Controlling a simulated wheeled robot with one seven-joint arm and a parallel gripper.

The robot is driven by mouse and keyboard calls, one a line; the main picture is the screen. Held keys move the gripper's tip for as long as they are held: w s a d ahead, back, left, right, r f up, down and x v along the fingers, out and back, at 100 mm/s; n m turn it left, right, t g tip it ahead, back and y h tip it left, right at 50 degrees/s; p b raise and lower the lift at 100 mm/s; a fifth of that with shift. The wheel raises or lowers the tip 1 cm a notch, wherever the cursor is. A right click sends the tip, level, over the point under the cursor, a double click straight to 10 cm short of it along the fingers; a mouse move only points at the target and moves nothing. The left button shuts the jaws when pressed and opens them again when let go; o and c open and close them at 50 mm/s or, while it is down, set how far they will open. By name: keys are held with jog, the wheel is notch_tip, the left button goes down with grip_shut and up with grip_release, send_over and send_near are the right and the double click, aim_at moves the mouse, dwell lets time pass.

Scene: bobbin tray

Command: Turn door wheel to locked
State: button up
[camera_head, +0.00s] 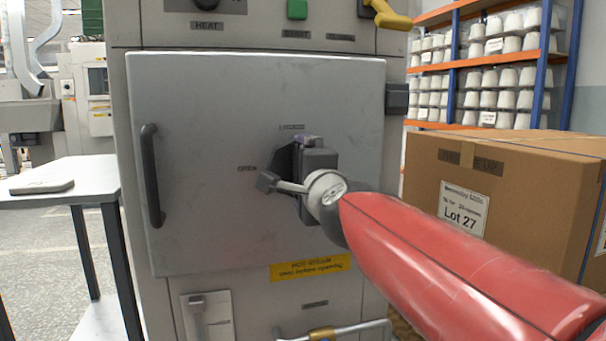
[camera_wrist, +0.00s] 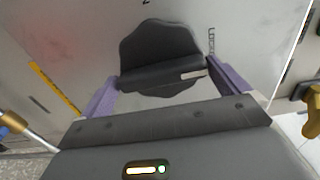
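The door wheel (camera_wrist: 160,55) is a dark lobed knob with a raised bar on the grey cabinet door (camera_head: 215,95). In the head view only its dark left edge (camera_head: 284,160) shows; my gripper hides the rest. In the wrist view a white mark (camera_wrist: 193,74) sits at the bar's right end, on the side of the LOCKED label (camera_wrist: 212,42). My gripper (camera_wrist: 163,75) is at the wheel, its purple fingers wide apart beside the bar's two ends. I cannot tell whether they touch it. The door looks closed.
A dark vertical handle (camera_head: 152,175) is on the door's left. A yellow label (camera_head: 310,268) is below the wheel. A cardboard box (camera_head: 500,180) stands right, near my red arm. A white table (camera_head: 75,180) stands left. A yellow handle (camera_head: 388,15) juts out at upper right.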

jog(key=shift+s+r, duration=0.1)
jog(key=shift+s, duration=0.05)
jog(key=v, duration=0.7)
jog(key=shift+s+p, duration=0.3)
jog(key=shift+d, duration=0.15)
jog(key=s+d+f+n+g+h+p, duration=0.2)
jog(key=s+d+f+n+g+p, duration=0.2)
jog(key=s+f, duration=0.5)
jog(key=s+d+f+n+g+h+p, duration=0.3)
jog(key=s+d+f+n+g+p, duration=0.2)
jog(key=s+d+f+n+g, duration=0.2)
notch_tip(320, 180, down, 5)
jog(key=s+d+n, duration=0.2)
jog(key=s+n, duration=0.1)
jog(key=n, duration=0.1)
jog(key=shift+f+g, duration=0.15)
jog(key=shift+g, duration=0.25)
